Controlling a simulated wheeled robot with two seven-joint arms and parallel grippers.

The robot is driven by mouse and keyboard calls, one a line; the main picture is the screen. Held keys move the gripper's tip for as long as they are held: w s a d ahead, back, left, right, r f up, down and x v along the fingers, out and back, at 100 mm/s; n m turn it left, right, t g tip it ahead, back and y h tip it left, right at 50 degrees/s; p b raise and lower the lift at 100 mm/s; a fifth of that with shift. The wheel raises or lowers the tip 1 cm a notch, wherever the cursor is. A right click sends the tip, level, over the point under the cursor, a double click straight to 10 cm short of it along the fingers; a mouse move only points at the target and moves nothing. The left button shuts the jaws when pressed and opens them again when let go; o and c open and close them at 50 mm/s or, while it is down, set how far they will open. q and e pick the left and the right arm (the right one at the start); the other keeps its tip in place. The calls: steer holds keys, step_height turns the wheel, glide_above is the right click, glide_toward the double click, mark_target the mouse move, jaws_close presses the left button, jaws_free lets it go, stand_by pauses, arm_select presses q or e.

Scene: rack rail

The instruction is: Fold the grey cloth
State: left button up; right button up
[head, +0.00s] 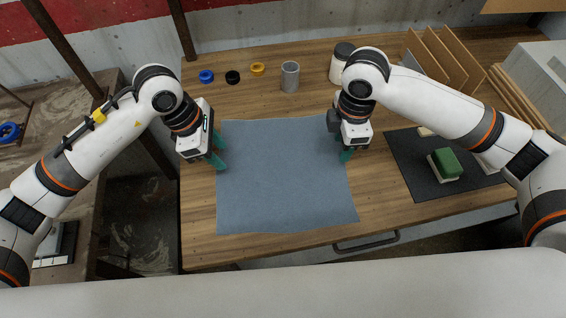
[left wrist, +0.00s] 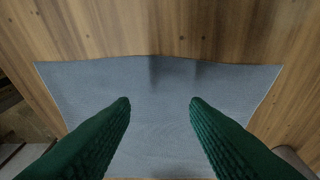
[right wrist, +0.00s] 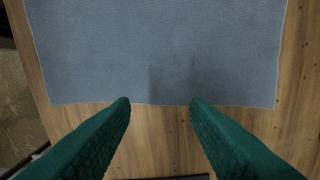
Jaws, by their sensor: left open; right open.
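The grey cloth (head: 285,180) lies flat and spread out on the wooden table. My left gripper (head: 219,152) is open and empty over the cloth's left edge. In the left wrist view the cloth (left wrist: 160,100) lies beyond and between the open fingers (left wrist: 160,102). My right gripper (head: 345,150) is open and empty by the cloth's right edge. In the right wrist view one edge of the cloth (right wrist: 150,50) runs close to the open fingertips (right wrist: 160,102). Neither gripper holds the cloth; the exact height of the fingers above it is hard to tell.
Blue, black and yellow rings (head: 257,68), a grey cup (head: 290,76) and a dark-lidded jar (head: 341,62) stand behind the cloth. A dark mat (head: 408,160) with a green block (head: 446,162) lies to the right. Boards (head: 437,62) stand at the back right. The table front beside the cloth is clear.

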mark_target(228, 171)
arm_select(q)
steer(key=shift+f, duration=2.45)
arm_select(e)
steer(key=shift+f, duration=2.45)
arm_select(q)
steer(key=shift+f, duration=0.25)
arm_select(e)
steer(key=shift+f, duration=0.25)
arm_select(q)
steer(key=shift+r, duration=0.1)
arm_select(e)
steer(key=shift+r, duration=0.15)
arm_select(q)
steer(key=shift+c, duration=0.5)
arm_select(e)
steer(key=shift+c, duration=0.5)
arm_select(q)
jaws_close()
arm_select(e)
jaws_close()
